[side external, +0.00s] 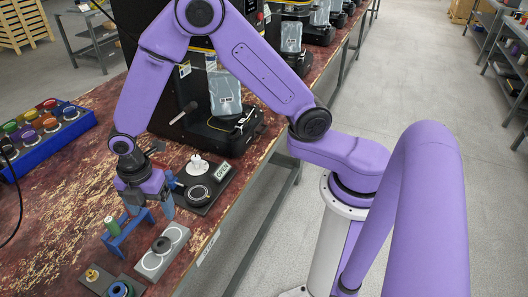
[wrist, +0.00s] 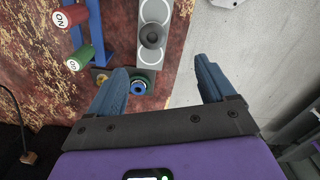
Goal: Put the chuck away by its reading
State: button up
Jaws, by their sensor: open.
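A dark round piece (side external: 162,244), which looks like the chuck, sits on a grey block (side external: 150,264) between two marked circles. It also shows at the top of the wrist view (wrist: 153,36). My gripper (side external: 150,208) is open and empty above the bench, near the stand and block. In the wrist view its fingers (wrist: 162,66) are spread with nothing between them. I see no legible reading.
A dark plate with an OPEN sign (side external: 222,171) carries a white post and ring. Small brass (side external: 92,274) and blue-green (side external: 121,289) pieces stand at the near end. A blue tray of coloured parts (side external: 60,135) lies left. Seamers (side external: 225,95) stand behind. The bench edge is close.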

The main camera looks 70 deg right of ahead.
jog(key=s+d+r+m, duration=0.3)
jog(key=s+d+r, duration=0.1)
jog(key=s, duration=0.4)
jog(key=s+d+r+m, duration=0.3)
jog(key=s+d+r, duration=0.2)
jog(key=s, duration=0.3)
jog(key=s+d+r+m, duration=0.3)
jog(key=s+d+r, duration=0.2)
jog(key=s+d, duration=0.2)
jog(key=shift+s, duration=1.1)
